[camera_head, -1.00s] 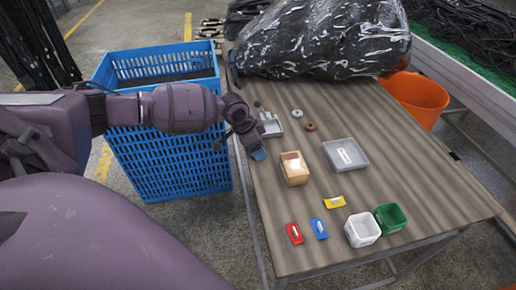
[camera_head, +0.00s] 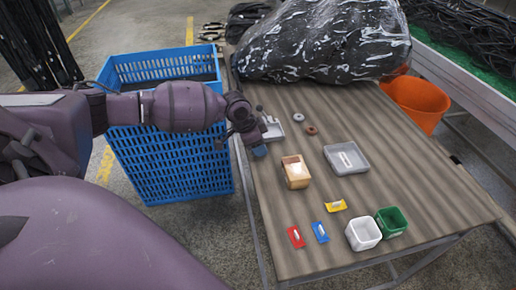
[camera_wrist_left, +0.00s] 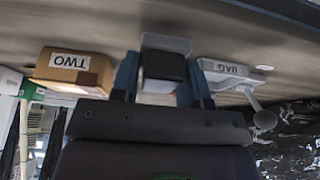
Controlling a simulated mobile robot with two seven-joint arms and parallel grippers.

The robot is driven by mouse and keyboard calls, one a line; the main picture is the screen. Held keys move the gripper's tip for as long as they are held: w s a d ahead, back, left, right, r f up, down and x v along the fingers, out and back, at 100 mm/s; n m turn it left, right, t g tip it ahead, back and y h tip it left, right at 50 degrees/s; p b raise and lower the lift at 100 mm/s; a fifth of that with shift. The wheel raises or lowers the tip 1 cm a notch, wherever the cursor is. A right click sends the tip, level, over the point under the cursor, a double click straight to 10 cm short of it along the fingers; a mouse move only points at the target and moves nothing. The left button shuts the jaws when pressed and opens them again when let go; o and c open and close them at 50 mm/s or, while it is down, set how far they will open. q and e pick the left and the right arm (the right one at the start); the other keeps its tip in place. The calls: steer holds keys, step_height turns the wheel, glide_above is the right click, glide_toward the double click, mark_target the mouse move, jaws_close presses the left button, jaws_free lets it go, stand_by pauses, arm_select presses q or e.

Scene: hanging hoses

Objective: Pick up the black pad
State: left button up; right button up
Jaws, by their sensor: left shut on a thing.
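In the head view the pad is hidden by the gripper. The wrist view is tilted over, so I cannot tell how far the pad is from the tabletop. My right gripper is in neither view.
White (camera_head: 363,232) and green (camera_head: 391,221) bins are at the front. A blue crate (camera_head: 175,165) stands left of the table; a black bag (camera_head: 320,45) fills the back.

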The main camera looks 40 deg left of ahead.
arm_select(q)
step_height(320, 180, up, 10)
steer(key=shift+w+f+p, duration=0.1)
steer(key=shift+f+p, duration=0.15)
steer(key=shift+p, duration=0.6)
step_height(320, 180, up, 9)
steer(key=p, duration=0.1)
steer(key=shift+f, duration=0.15)
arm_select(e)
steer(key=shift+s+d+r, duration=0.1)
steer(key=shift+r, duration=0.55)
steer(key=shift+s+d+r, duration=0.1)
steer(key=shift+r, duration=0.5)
